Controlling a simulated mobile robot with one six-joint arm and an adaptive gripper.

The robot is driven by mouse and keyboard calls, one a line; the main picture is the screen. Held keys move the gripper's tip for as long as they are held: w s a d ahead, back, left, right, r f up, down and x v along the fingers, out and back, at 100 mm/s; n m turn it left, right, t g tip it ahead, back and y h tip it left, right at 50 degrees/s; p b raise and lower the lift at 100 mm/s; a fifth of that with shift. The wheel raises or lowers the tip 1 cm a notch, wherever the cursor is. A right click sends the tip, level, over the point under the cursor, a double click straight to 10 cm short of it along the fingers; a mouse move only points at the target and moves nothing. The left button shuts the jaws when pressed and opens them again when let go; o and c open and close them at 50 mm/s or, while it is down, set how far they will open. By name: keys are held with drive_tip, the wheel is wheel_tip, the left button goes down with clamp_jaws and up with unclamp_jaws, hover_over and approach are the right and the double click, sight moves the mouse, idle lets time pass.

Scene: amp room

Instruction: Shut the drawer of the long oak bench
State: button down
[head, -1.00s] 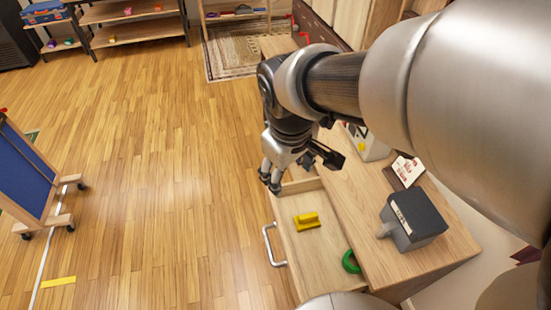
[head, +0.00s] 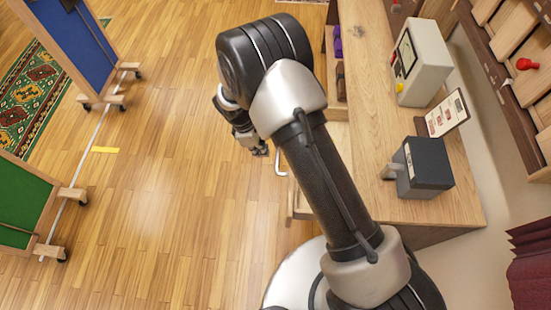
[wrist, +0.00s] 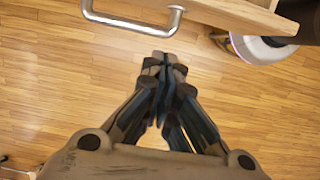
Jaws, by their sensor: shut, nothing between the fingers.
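The long oak bench (head: 365,140) runs along the right side of the head view. Its drawer (head: 294,198) juts out to the left from the bench, and my arm hides most of it. The drawer's metal bar handle (head: 281,168) shows beside my gripper; it also shows in the wrist view (wrist: 130,27), with part of the wooden drawer front (wrist: 235,14). My gripper (head: 262,150) is over the floor, on the outer side of the drawer. In the wrist view my gripper (wrist: 162,60) is shut and empty, with its fingertips close to the handle; contact cannot be told.
On the bench stand a light box-shaped device (head: 425,62), a dark grey box (head: 424,167) and a tilted sign (head: 446,114). A blue panel (head: 75,40) and a green panel (head: 20,205) on wheels stand at the left. The wooden floor between is clear.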

drive_tip(key=d+f+b, duration=0.1)
drive_tip(key=d+f, duration=0.1)
drive_tip(key=f, duration=0.1)
drive_tip(key=d+f+b, duration=0.1)
drive_tip(key=d+f, duration=0.1)
drive_tip(key=f, duration=0.1)
drive_tip(key=d+f+b, duration=0.1)
drive_tip(key=d+f, duration=0.1)
drive_tip(key=f, duration=0.1)
drive_tip(key=shift+f+b, duration=0.1)
drive_tip(key=shift+b, duration=0.3)
drive_tip(key=shift+d, duration=0.2)
